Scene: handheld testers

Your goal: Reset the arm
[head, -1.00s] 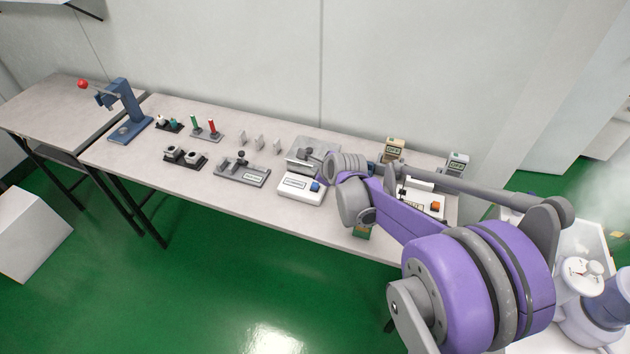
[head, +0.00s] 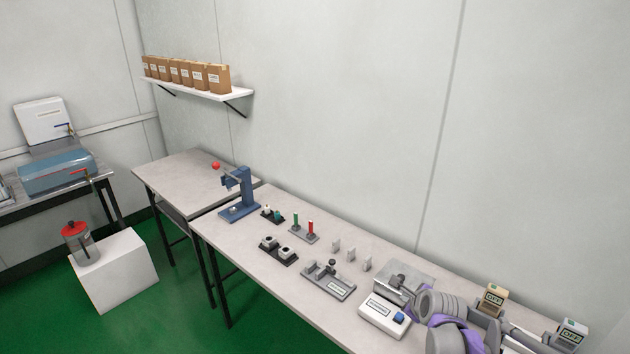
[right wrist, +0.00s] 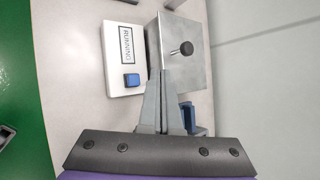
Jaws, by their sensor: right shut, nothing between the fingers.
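My right arm (head: 450,310) comes in at the lower right of the head view, low over the long table. In the right wrist view my right gripper (right wrist: 154,76) is shut and empty. Its fingers point toward the gap between a white box labelled RUNNING with a blue button (right wrist: 119,62) and a metal block with a black knob (right wrist: 190,70). In the head view the white box (head: 383,316) and the metal block (head: 405,280) stand just left of my wrist. I cannot tell whether the fingers touch them. My left gripper is out of view.
The long table (head: 225,250) holds a blue press (head: 240,195), red and green handled parts (head: 305,230), dark sockets (head: 278,250) and a grey fixture (head: 328,280). Testers reading OFF (head: 493,298) stand behind my arm. A wall shelf (head: 205,90) carries several cartons.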

